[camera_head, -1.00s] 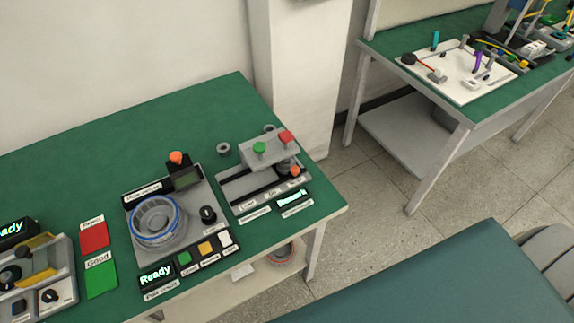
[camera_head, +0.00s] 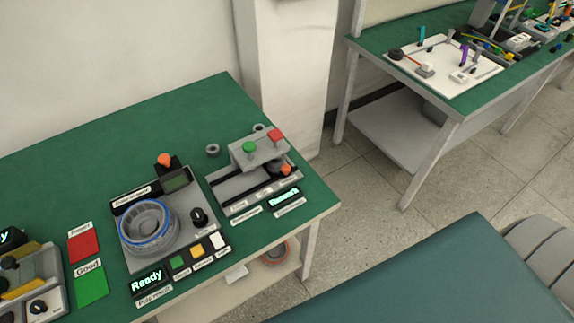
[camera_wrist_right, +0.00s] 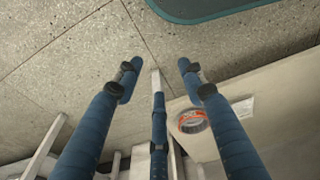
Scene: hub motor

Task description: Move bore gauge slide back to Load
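The bore gauge station (camera_head: 232,194) stands near the right end of the green bench, with a grey bridge (camera_head: 258,153) carrying a green button (camera_head: 249,147) and a red button (camera_head: 276,135). The slide's orange knob (camera_head: 286,169) is at the right end of its track, partly under the bridge. The lit display (camera_head: 284,196) seems to read "Rework"; the small labels are too blurred to read. My right gripper (camera_wrist_right: 160,68) shows only in the right wrist view, fingers apart and empty, above the floor and away from the station. My left gripper is not in view.
Left of the station is a round-fixture tester (camera_head: 148,222) with a "Ready" display. Red (camera_head: 83,245) and green (camera_head: 91,284) pads lie farther left. Grey rings (camera_head: 212,149) lie behind the station. A lower shelf holds a ring part (camera_wrist_right: 191,121). Another bench (camera_head: 440,75) stands right.

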